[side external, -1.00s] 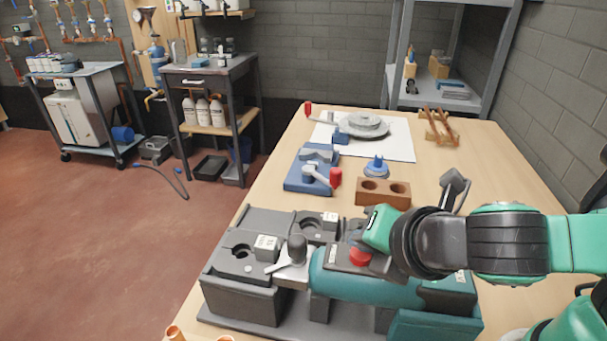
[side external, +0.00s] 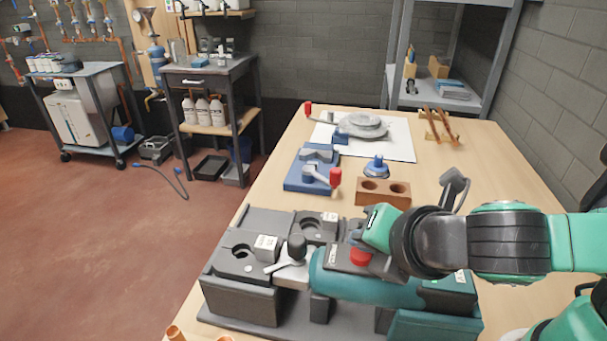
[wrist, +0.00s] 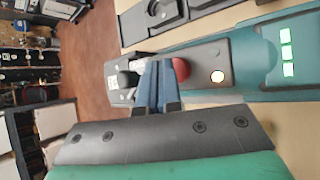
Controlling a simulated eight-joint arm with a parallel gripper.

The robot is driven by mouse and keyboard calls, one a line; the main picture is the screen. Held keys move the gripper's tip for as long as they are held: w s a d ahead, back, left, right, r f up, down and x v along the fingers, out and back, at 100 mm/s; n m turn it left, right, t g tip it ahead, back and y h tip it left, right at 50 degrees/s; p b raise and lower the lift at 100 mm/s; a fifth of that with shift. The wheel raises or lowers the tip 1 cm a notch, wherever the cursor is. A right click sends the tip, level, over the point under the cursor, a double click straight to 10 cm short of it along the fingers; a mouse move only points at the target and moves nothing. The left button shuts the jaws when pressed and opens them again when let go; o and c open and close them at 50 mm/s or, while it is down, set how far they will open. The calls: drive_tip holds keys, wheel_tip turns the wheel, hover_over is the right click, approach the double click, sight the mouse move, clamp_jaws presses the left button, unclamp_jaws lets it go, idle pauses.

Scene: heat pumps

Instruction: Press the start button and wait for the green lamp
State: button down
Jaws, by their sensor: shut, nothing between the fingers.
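The teal machine (side external: 340,281) lies on the bench with a dark control panel on top. A red button (side external: 360,257) sits on that panel; it also shows in the wrist view (wrist: 181,69). Several green-lit squares (wrist: 287,51) glow on the teal body. My gripper (wrist: 158,66) is shut and empty, its blue fingers over the panel just left of the red button. Whether the fingertips touch the panel, and what lies under them, is hidden.
A grey fixture with a dark-knobbed lever (side external: 297,247) stands left of the panel. Behind it are a wooden block with holes (side external: 383,192), a blue fixture with a red-ended handle (side external: 316,175) and a white sheet (side external: 395,138).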

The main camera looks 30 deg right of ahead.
sight(364, 259)
drive_tip(key=shift+r, duration=0.45)
drive_tip(key=shift+r, duration=2.5)
drive_tip(key=w+d+f+m+g, duration=0.1)
drive_tip(key=d+m, duration=0.5)
drive_tip(key=m, duration=0.6)
drive_tip(key=w+d+f+m+y, duration=0.1)
drive_tip(key=w+d+f+m, duration=0.2)
drive_tip(key=m, duration=1)
drive_tip(key=shift+d+f+g, duration=0.4)
drive_tip(key=shift+d+f, duration=0.75)
drive_tip(key=shift+d, duration=0.2)
